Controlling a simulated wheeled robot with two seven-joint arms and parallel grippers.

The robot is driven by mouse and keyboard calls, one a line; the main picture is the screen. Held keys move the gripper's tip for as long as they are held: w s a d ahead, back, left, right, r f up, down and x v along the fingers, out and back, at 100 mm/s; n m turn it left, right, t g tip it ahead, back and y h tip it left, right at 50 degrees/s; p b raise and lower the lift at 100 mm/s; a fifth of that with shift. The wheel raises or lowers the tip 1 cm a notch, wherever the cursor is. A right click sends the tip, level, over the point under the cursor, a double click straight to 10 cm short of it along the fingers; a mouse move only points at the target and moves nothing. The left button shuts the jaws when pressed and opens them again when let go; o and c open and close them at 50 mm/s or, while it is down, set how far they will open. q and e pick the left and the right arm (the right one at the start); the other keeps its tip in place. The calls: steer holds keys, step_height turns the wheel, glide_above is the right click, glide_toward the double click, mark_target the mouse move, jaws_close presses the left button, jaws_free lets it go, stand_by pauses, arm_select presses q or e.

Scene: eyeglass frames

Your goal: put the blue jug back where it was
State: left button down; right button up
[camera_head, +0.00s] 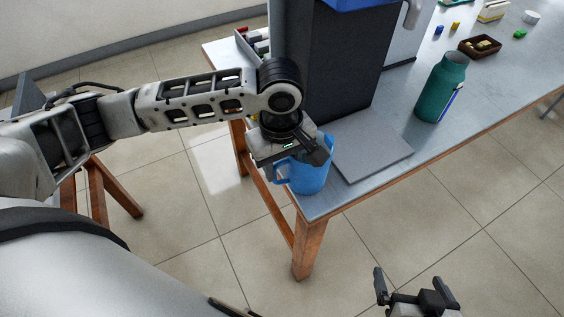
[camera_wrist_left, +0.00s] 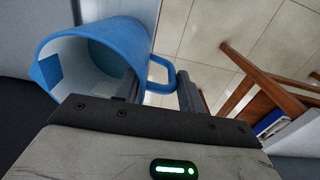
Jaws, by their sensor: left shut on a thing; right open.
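The blue jug (camera_head: 312,178) is upright at the near left corner of the grey table (camera_head: 330,203), partly hidden behind my left gripper. I cannot tell whether its base touches the table top. My left gripper (camera_head: 283,165) is shut on the jug at its handle side. In the left wrist view the jug (camera_wrist_left: 110,35) shows its open mouth and spout, and its handle (camera_wrist_left: 162,68) lies between the fingers of the left gripper (camera_wrist_left: 160,88). My right gripper (camera_head: 418,290) is open and empty, low at the right, over the floor and apart from the table.
A grey flat slab (camera_head: 372,146) lies right of the jug, before a tall dark box (camera_head: 325,60). A green bottle (camera_head: 440,88) stands further right. A brown tray (camera_head: 480,46) and small coloured items are at the far right. Wooden table legs (camera_head: 308,250) stand below.

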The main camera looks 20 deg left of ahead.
arm_select(q)
steer(key=c, duration=0.9)
jaws_free()
steer(key=shift+f, duration=0.1)
steer(key=shift+o, duration=0.2)
step_height(320, 180, up, 12)
steer(key=p, duration=0.1)
steer(key=shift+p, duration=0.3)
steer(key=shift+s, duration=0.1)
steer(key=s+d+f+m+t+h, duration=0.2)
steer(key=s+d+f+m+h, duration=0.2)
steer(key=s+d+f+m, duration=0.35)
steer(key=s+a+f+m+t+y, duration=0.1)
steer(key=s+a+f+m+y, duration=0.1)
steer(key=s+a+f, duration=0.3)
steer(key=s+a+f+m+t+y, duration=0.1)
steer(key=s+a+f+m+y, duration=0.15)
steer(key=a, duration=0.45)
steer(key=w+d+f+t+h, duration=0.3)
steer(key=w+d+f+t, duration=0.2)
steer(key=w+f+t, duration=0.1)
steer(key=shift+w+d+f+m, duration=0.3)
steer(key=shift+f+m, duration=0.1)
steer(key=shift+f, duration=0.15)
